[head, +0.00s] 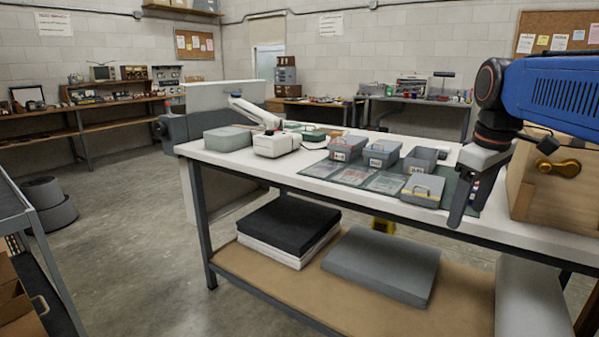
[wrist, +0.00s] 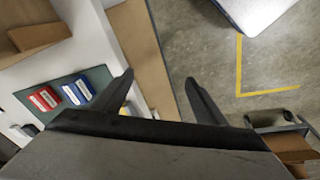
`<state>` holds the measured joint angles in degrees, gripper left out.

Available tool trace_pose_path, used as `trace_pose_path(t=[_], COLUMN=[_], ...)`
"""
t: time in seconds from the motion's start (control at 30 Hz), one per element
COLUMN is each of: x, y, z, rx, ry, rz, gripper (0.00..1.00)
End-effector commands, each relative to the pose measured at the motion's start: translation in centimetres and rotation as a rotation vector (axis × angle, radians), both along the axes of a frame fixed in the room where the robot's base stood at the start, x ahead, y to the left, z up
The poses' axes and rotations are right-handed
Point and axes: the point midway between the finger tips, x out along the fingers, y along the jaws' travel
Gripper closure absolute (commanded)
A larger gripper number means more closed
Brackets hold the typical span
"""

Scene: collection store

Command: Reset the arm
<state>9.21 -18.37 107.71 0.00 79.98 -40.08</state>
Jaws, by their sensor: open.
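My gripper (head: 466,196) hangs from the blue arm at the right of the head view, fingers pointing down by the front edge of the white table (head: 310,172). In the wrist view my gripper (wrist: 160,90) shows two dark fingers spread apart with nothing between them. Beyond them the wrist view shows the wooden lower shelf and concrete floor. The dark green mat (head: 345,172) on the table holds several small grey boxes (head: 382,152) and flat clear packets (head: 384,183).
A wooden box (head: 560,180) with a brass fitting stands on the table at the right, close to my arm. A white lamp-like device (head: 274,143) and a grey case (head: 228,138) are at the left end. The lower shelf (head: 290,290) bears grey and black slabs. Open floor lies left.

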Motion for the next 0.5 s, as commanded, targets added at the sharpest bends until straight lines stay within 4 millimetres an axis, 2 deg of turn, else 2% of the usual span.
trace_pose_path(t=[0.03, 0.1, 0.27, 0.5], x=[-1.5, -3.2, -7.1, -12.7], y=[0.7, 1.6, 3.2, 5.2], z=[-1.1, -2.7, -6.7, -13.4], rx=[0.006, 0.017, 0.049, 0.113], ry=[-0.016, -0.039, -0.094, -0.172], rz=[-0.028, -0.079, -0.194, -0.36], gripper=[0.34, 0.34, 0.34, 0.34])
